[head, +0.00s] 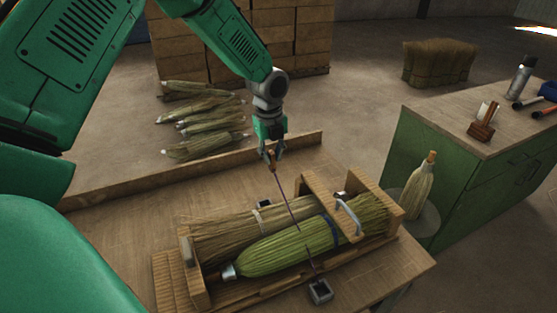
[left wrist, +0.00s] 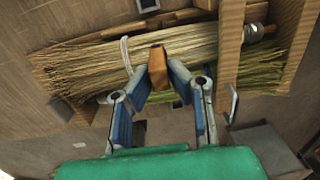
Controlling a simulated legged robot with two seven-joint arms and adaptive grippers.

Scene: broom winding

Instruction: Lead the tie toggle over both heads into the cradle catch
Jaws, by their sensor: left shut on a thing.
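My left gripper (head: 271,152) is shut on the orange-brown tie toggle (head: 272,162), above the far side of the cradle (head: 196,275). The toggle also shows between the fingers in the left wrist view (left wrist: 157,66). A thin dark cord (head: 285,197) runs from the toggle down across the heads towards a dark metal fitting (head: 320,291) at the near side. Two broom heads lie side by side in the wooden cradle: a tan one (head: 225,226) behind and a green one (head: 280,248) in front. A small dark fitting (head: 264,204) stands at the far side, partly hidden; I cannot tell which fitting is the catch. My right gripper is not in view.
A wooden crosspiece with a metal handle (head: 348,215) spans the cradle's right part. A low ledge (head: 190,176) edges the bench at the back. A green cabinet (head: 440,165) with a spray can (head: 521,78) and tools stands right. Bench left of the cradle is clear.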

